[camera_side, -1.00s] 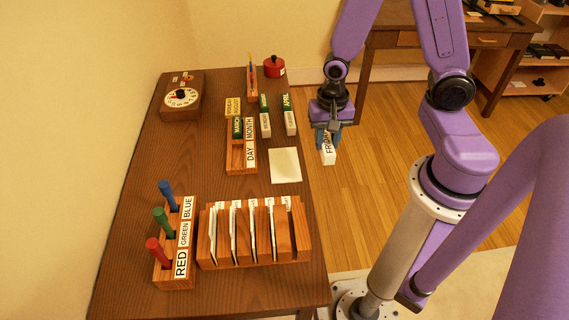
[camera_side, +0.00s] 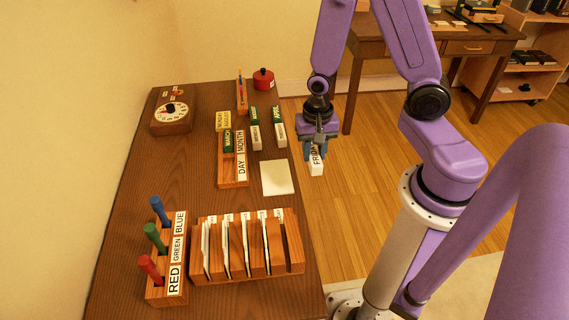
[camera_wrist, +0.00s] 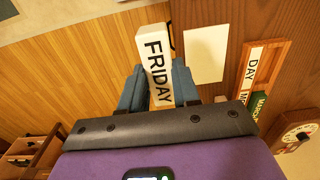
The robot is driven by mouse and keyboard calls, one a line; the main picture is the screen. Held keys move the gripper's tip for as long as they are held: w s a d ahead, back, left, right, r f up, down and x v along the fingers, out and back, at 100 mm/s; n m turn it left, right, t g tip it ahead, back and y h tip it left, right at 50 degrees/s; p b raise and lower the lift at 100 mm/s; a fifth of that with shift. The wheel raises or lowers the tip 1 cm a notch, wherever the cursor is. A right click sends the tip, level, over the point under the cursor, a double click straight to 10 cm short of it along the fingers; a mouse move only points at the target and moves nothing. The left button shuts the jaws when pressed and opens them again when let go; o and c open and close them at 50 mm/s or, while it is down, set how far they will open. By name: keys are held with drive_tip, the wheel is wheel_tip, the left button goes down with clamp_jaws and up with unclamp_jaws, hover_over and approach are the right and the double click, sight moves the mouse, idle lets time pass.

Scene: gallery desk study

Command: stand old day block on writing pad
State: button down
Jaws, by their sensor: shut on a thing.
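The FRIDAY day block (camera_side: 316,163), white with black letters, is held in my gripper (camera_side: 317,148). In the wrist view the block (camera_wrist: 155,62) sticks out between the two blue fingers of my gripper (camera_wrist: 160,90), with its lettering in view. The cream writing pad (camera_side: 277,178) lies flat and bare on the desk near its right edge. It also shows in the wrist view (camera_wrist: 205,53), just right of the block. In the side view the block appears beyond the desk's right edge, apart from the pad.
A slotted card holder (camera_side: 247,270) and a pen stand (camera_side: 168,286) are in front. A clock (camera_side: 172,112) and red pot (camera_side: 263,79) stand farther back.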

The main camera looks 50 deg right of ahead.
drive_tip(key=w+f, duration=0.2)
drive_tip(key=w, duration=0.1)
drive_tip(key=w+f, duration=0.6)
drive_tip(key=shift+w+d+f, duration=0.1)
drive_tip(key=shift+w+d, duration=0.15)
drive_tip(key=shift+w, duration=0.1)
drive_tip(key=shift+f, duration=1.5)
drive_tip(key=c, duration=0.8)
unclamp_jaws()
drive_tip(key=shift+f, duration=0.15)
